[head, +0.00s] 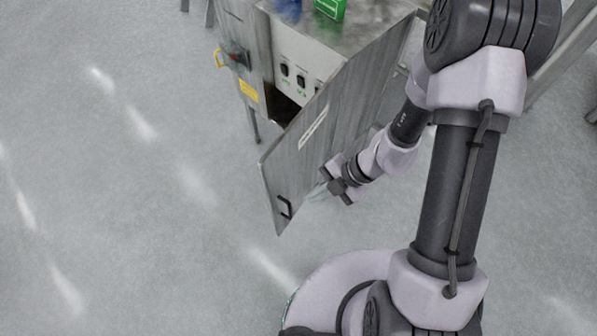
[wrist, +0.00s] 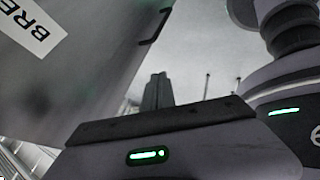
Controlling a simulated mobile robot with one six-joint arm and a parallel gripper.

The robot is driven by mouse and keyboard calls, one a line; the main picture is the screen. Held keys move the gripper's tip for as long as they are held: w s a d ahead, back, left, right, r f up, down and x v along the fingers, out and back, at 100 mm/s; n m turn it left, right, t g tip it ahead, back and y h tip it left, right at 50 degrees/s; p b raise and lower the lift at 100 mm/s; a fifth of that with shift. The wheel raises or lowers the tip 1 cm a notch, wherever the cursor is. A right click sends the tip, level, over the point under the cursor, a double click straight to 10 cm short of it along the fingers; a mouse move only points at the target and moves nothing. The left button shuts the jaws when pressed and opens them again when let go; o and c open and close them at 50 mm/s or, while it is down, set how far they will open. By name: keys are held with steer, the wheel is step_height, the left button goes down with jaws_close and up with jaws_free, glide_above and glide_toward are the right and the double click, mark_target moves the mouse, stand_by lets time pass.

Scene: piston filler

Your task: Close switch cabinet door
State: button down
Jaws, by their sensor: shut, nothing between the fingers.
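The switch cabinet (head: 292,68) is a grey metal box at the top of the head view. Its door (head: 318,135) stands open, swung out toward me, with a white label and a dark handle (head: 286,207) near its free lower edge. Black switches show on the panel inside. My gripper (head: 325,182) is shut and empty, on the right side of the door and close to its face. I cannot tell whether it touches. In the wrist view the door (wrist: 75,75) fills the left, with part of its label, and the shut fingers (wrist: 157,90) are beside it.
A green box (head: 330,8) and a blue item (head: 288,8) are on top of the cabinet. A yellow-ringed switch (head: 228,58) sticks out on its left side. The floor (head: 130,220) left of the door is clear.

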steer(key=w+b+x, duration=0.1)
steer(key=b+x, duration=0.4)
steer(key=x, duration=0.4)
glide_above(280, 198)
steer(key=s, duration=0.2)
steer(key=shift+s+d+f, duration=0.1)
steer(key=shift+d+f, duration=0.2)
steer(key=shift+f, duration=0.05)
